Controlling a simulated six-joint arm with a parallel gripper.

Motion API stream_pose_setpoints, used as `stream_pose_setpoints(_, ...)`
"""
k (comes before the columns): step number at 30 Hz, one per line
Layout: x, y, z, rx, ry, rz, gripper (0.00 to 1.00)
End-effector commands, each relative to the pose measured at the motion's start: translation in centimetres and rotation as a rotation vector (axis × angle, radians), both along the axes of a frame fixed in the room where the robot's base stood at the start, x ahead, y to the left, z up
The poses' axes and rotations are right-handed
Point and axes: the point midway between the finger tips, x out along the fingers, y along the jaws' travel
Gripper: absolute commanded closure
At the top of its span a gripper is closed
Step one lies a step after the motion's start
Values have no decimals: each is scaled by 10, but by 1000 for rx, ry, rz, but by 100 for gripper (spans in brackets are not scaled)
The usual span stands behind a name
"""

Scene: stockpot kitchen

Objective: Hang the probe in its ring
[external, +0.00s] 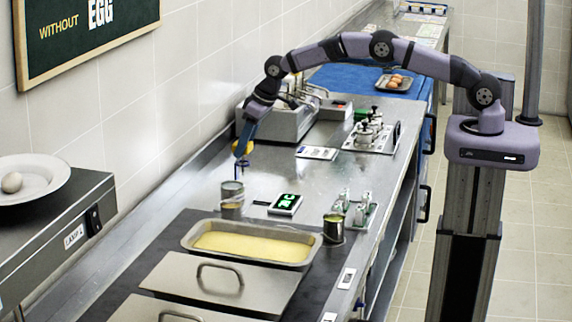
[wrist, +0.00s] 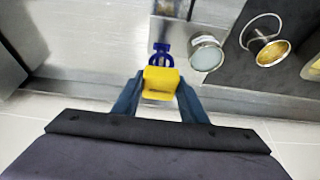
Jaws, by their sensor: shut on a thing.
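My gripper (external: 246,139) is low over the steel counter at the left, in front of the tiled wall. In the wrist view my gripper (wrist: 160,88) has its two blue fingers shut on a yellow block-like piece (wrist: 160,78), which I take to be the probe's handle. The yellow piece (external: 240,149) also shows in the external view. A small dark blue part (wrist: 161,54) shows just beyond it, and below it in the external view (external: 241,163). I cannot tell whether this blue part is the ring or belongs to the probe. No thin probe tip is clearly visible.
A steel can (external: 232,188) with pale contents stands close by the blue part. A smaller can (external: 231,211) is in front of it.

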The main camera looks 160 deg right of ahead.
Motion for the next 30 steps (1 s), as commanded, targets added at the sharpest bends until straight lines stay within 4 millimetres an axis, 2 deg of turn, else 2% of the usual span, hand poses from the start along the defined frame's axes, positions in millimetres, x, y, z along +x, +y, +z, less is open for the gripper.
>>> stream_pose_setpoints(19, 0, 0, -4, -1, 0, 0, 94)
stream_pose_setpoints(30, 0, 0, -19, -1, 0, 0, 94)
